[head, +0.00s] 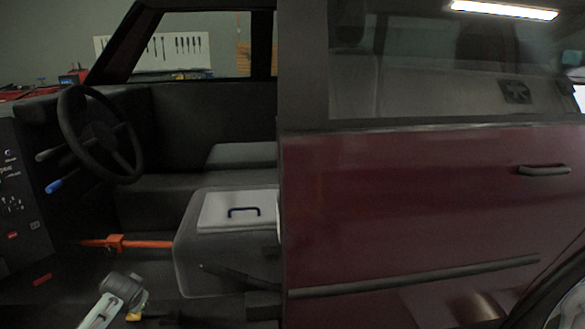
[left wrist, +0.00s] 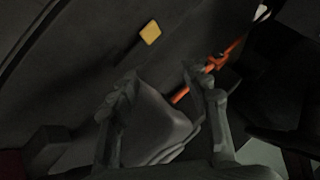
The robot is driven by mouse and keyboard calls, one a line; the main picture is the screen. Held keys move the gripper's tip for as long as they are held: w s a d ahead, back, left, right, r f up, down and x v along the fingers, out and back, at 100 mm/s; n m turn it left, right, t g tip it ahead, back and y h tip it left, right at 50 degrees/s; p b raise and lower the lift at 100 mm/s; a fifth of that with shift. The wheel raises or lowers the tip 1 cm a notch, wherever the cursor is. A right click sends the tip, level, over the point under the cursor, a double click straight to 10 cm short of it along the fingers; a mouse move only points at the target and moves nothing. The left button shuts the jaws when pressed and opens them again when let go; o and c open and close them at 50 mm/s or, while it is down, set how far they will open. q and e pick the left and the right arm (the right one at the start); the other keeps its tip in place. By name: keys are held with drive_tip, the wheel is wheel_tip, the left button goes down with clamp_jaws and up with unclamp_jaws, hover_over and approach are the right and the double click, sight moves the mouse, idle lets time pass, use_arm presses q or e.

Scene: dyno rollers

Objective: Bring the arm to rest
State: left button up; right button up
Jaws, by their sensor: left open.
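My left arm (head: 122,292) reaches in from the bottom left of the head view, low inside the car in front of the seat. In the left wrist view my left gripper (left wrist: 162,84) has its two fingers spread wide, with nothing held between them. A grey rounded block, which looks like the seat corner (left wrist: 158,118), shows behind the gap between the fingers. A yellow pad (left wrist: 150,32) lies beyond the fingertips; something yellow (head: 134,316) also shows beside my arm in the head view. My right gripper is not in view.
An orange bar (head: 140,244) runs across the footwell and passes behind the right finger in the wrist view (left wrist: 214,62). The steering wheel (head: 100,133), blue-tipped lever (head: 55,187) and dark console (head: 18,215) are left.

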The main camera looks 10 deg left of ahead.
use_arm(q)
drive_tip(key=s+d+f+g+h, duration=0.2)
drive_tip(key=s+d+f+h, duration=0.1)
drive_tip(key=s+d+f, duration=0.9)
drive_tip(key=s+d+f+h, duration=0.1)
drive_tip(key=s+d+f, duration=0.2)
drive_tip(key=s, duration=0.6)
drive_tip(key=s+d+f+g, duration=0.1)
drive_tip(key=s+d+f, duration=0.2)
drive_tip(key=s+d, duration=0.5)
drive_tip(key=shift+s+h, duration=0.4)
drive_tip(key=shift+s, duration=0.05)
drive_tip(key=shift+d+f, duration=0.1)
drive_tip(key=shift+c, duration=0.6)
